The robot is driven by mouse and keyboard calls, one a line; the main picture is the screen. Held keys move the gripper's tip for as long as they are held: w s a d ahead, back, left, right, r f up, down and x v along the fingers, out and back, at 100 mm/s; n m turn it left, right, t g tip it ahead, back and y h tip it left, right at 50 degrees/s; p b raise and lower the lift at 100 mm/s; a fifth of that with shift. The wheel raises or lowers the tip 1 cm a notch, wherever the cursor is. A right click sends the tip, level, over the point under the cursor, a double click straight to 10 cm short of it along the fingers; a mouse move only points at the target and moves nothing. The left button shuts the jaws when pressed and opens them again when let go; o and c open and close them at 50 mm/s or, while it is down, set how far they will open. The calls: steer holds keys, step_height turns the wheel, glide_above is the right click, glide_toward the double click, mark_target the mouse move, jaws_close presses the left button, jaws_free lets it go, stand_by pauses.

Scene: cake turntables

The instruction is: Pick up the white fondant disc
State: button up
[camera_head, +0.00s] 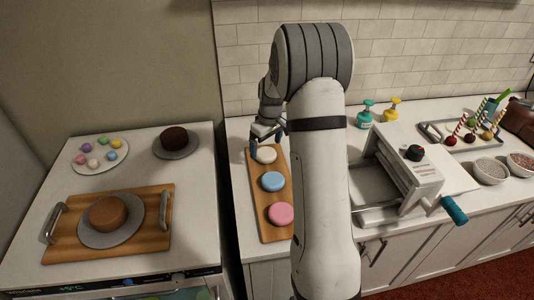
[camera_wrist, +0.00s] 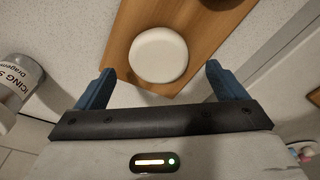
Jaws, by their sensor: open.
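The white fondant disc (camera_wrist: 159,55) lies on the wooden board, between and just beyond my open fingertips in the wrist view. In the head view the white disc (camera_head: 266,155) is at the far end of the long wooden board (camera_head: 262,205), partly behind my gripper. My gripper (camera_head: 266,137) is over that far end; in the wrist view its two blue fingers (camera_wrist: 159,86) are spread apart with nothing between them. I cannot tell its exact height above the board.
A blue disc (camera_head: 273,181) and a pink disc (camera_head: 281,214) lie nearer on the same board. A sheeter machine (camera_head: 408,170) stands to the right. An icing sugar container (camera_wrist: 18,80) stands left in the wrist view. Cakes (camera_head: 108,213) are on the left counter, across a gap.

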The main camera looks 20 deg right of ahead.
mark_target(266, 156)
steer(key=shift+w+f, duration=0.1)
steer(key=shift+f, duration=1.45)
steer(key=shift+c, duration=0.2)
steer(key=c, duration=1.1)
